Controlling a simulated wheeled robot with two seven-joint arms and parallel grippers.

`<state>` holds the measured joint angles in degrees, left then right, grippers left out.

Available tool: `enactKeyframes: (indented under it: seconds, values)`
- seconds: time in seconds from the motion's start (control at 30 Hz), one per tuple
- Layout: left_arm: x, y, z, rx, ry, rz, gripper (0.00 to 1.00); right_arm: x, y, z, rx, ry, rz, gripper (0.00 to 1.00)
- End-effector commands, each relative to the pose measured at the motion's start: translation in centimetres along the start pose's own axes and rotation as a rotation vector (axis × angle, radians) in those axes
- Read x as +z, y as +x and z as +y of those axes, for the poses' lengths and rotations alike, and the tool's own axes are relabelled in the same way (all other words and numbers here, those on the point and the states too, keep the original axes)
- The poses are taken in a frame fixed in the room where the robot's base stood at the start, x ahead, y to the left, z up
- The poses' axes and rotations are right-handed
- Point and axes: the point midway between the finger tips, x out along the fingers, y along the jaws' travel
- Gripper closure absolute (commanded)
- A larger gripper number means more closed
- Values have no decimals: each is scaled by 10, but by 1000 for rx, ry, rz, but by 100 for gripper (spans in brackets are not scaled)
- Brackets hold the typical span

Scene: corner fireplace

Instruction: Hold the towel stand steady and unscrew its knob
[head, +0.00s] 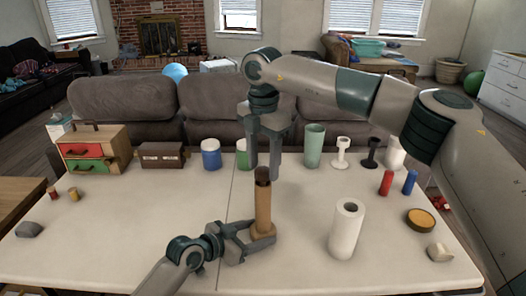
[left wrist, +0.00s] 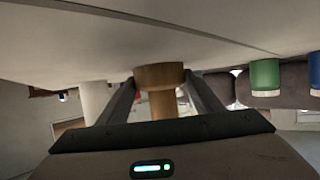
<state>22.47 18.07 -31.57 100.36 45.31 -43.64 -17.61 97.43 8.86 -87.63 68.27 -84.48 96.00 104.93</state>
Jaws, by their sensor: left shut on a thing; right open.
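The towel stand (head: 263,208) is a tan wooden post standing upright on the table, with a dark brown knob (head: 262,175) on top. My left gripper (head: 262,240) is low at the stand and shut on it. In the left wrist view, the stand's round base (left wrist: 160,76) and post (left wrist: 163,104) show between the two fingers (left wrist: 165,92). My right gripper (head: 264,172) points down over the stand, its open fingers at about the height of the knob's top. I cannot tell whether the fingers touch the knob.
A white paper roll (head: 346,230) stands right of the stand. Behind are a blue jar (head: 211,154), a green jar (head: 242,154) and a green cup (head: 314,146). Red (head: 386,183) and blue (head: 409,182) cylinders are at right. The table's left middle is clear.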

Motion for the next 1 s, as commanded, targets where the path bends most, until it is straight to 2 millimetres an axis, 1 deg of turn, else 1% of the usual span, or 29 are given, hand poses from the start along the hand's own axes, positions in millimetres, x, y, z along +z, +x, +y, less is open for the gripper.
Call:
enactKeyframes:
  seconds: [0.03,0.17,0.47,0.5,0.57,0.6,0.63,0.67,0.87,1.0]
  values:
    - [0,0,0,0,0,0,100,0,4,0,0,0,0,52]
    - [0,0,0,0,0,0,100,0,10,0,1,0,1,52]
    - [0,0,0,0,0,0,100,0,11,0,1,0,1,52]
    - [0,0,0,0,0,0,100,0,11,0,1,0,1,61]
    - [0,0,0,0,0,0,100,0,11,0,1,-1,1,75]
    - [0,0,0,0,0,0,100,0,11,0,1,-1,1,85]
    - [0,0,0,0,0,0,100,0,11,0,1,-1,1,92]
    - [0,0,0,0,0,0,100,0,11,0,1,-1,1,94]
    - [0,0,0,0,0,0,100,0,11,0,1,-16,1,95]
    - [0,0,0,0,0,0,100,0,11,0,0,-115,1,95]
